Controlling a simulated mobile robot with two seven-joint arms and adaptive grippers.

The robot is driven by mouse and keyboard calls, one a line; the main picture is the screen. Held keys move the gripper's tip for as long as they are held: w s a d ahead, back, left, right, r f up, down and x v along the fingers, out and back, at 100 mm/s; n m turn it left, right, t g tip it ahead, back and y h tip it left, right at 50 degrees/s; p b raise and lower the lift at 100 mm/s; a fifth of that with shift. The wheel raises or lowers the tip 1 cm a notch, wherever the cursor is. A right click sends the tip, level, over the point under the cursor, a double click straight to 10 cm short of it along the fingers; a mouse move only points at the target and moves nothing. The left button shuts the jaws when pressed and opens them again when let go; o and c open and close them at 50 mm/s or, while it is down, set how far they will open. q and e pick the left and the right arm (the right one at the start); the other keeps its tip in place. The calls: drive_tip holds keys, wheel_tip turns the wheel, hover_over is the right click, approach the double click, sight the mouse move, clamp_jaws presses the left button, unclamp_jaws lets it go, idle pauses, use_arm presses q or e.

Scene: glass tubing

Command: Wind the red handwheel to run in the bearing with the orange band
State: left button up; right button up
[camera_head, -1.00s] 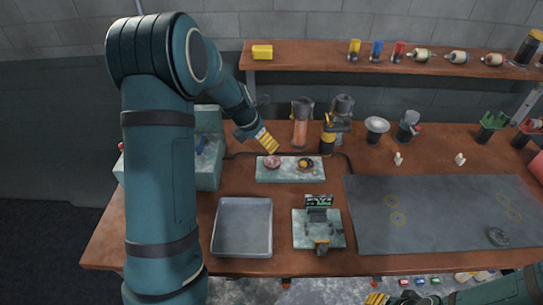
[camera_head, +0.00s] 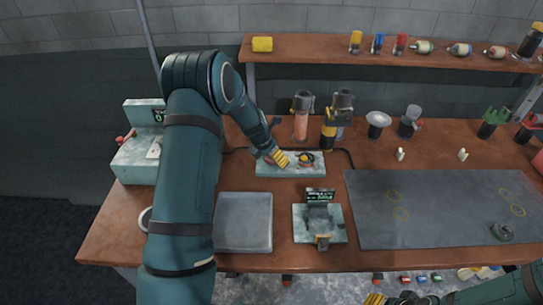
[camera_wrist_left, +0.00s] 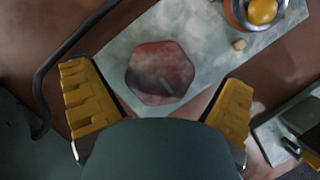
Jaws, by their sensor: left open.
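A dull red, many-sided wheel (camera_wrist_left: 160,73) lies on a pale stone-like plate (camera_wrist_left: 118,50) in the left wrist view. My left gripper (camera_wrist_left: 156,75) is open, its yellow fingers on either side of the wheel; I cannot tell whether they touch it. In the head view my left gripper (camera_head: 280,158) is over the left part of the plate (camera_head: 316,170) and mostly hides the wheel. Beside the wheel is a round part with an orange ring and yellow centre (camera_head: 306,159), also in the wrist view (camera_wrist_left: 259,11); I cannot tell whether it is the bearing. My right gripper (camera_head: 375,299) shows at the bottom edge.
A pale machine with a red knob (camera_head: 138,165) stands at the left. Several tools stand behind the plate, including an orange one (camera_head: 301,125). A dark mat (camera_head: 450,215) lies right.

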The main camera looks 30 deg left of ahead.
use_arm(q)
drive_tip(key=c, duration=1.3)
drive_tip(key=shift+o, duration=0.2)
